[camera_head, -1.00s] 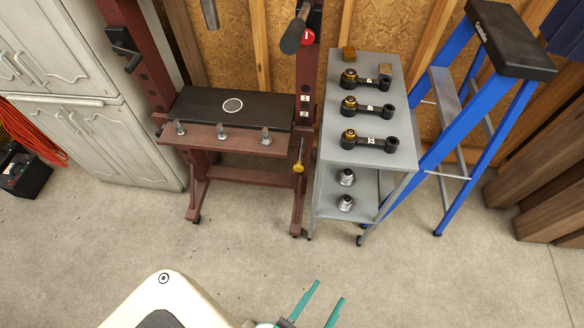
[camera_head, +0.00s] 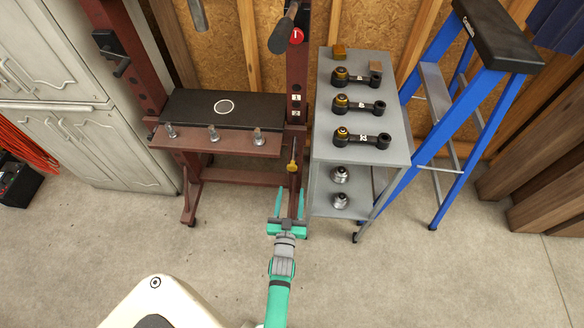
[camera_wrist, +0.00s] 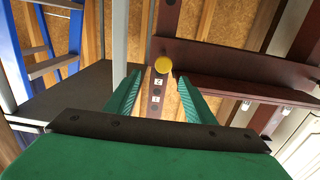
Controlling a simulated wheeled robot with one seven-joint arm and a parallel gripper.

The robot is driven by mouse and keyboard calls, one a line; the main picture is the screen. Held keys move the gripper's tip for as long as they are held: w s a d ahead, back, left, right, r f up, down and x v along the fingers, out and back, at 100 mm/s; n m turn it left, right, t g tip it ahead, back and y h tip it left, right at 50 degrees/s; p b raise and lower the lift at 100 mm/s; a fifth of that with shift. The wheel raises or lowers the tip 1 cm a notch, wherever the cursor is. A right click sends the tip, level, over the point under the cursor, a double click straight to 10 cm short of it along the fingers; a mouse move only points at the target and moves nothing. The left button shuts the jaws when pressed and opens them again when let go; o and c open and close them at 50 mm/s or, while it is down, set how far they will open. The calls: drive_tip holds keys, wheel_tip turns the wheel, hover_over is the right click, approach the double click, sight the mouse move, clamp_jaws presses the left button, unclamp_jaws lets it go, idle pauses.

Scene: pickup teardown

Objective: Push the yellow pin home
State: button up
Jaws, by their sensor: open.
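The yellow pin (camera_head: 292,167) sits low on the right upright of the dark red press frame (camera_head: 297,90). In the head view it shows a yellow knob at its lower end. In the wrist view its round yellow head (camera_wrist: 163,65) faces the camera, between and just beyond the fingertips. My gripper (camera_head: 290,190) has its two teal fingers apart and empty, below the pin in the head view. The fingers also frame the pin in the wrist view (camera_wrist: 160,78). No contact with the pin shows. How deep the pin sits cannot be told.
A grey cart (camera_head: 382,145) with several black link arms stands right of the press. A blue ladder (camera_head: 450,125) is further right. The press's black plate (camera_head: 190,107) and a ledge with bolts are left of the pin. Open floor lies in front.

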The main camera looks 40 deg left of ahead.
sight(292, 170)
drive_tip(key=x, duration=1.1)
drive_tip(key=shift+w+a, duration=0.15)
drive_tip(key=shift+a, duration=0.4)
drive_tip(key=shift+c, duration=0.3)
